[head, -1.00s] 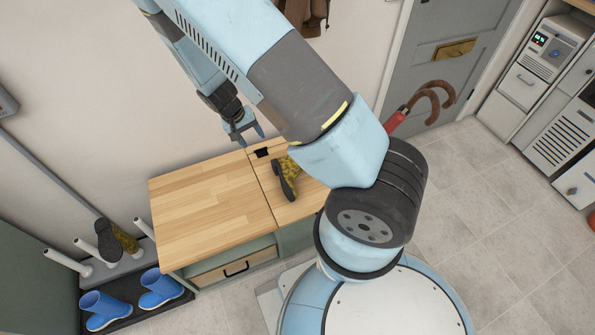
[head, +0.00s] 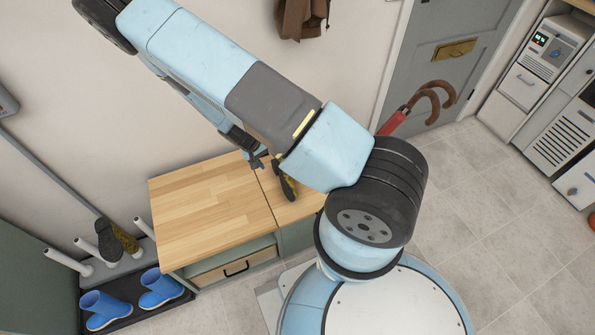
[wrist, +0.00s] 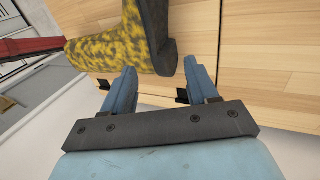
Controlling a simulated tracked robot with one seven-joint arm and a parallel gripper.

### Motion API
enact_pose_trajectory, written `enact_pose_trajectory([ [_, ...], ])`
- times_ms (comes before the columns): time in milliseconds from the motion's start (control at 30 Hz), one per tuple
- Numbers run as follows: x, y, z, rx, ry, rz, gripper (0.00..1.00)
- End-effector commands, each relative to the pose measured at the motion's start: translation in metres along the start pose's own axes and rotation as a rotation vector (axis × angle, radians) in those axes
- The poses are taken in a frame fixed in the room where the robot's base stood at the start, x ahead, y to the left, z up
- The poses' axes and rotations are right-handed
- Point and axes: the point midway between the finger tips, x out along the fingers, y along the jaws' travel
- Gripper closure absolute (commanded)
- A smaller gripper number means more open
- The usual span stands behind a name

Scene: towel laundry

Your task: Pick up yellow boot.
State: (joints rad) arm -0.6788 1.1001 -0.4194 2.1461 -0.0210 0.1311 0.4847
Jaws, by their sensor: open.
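A yellow boot with dark mottling and a dark sole (head: 286,187) lies on its side on the wooden bench top (head: 212,205), partly hidden behind my arm in the head view. In the wrist view the boot (wrist: 120,45) lies just beyond my fingertips, its sole side toward the right finger. My gripper (wrist: 158,80) is open and empty, fingers apart, with the boot in front of the gap; whether they touch it I cannot tell. Another yellow-and-dark boot (head: 122,238) sits upside down on a rack peg at the left.
Blue boots (head: 160,288) stand on a black tray at lower left. White pegs (head: 69,262) stick up behind them. A brown coat (head: 303,18) hangs on the wall. The left half of the bench top is clear.

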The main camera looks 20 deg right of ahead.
Motion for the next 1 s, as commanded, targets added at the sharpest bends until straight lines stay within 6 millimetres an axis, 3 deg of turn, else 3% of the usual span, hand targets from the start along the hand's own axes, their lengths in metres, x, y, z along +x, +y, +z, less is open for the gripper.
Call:
enact_pose_trajectory([
  [333,0.018,0.001,-0.001,0.000,-0.001,0.000,0.41],
  [700,0.059,0.002,-0.004,0.002,0.000,0.000,0.41],
  [933,0.061,0.002,-0.005,0.001,0.001,-0.001,0.41],
  [1000,0.061,0.002,-0.005,0.001,0.000,-0.001,0.46],
])
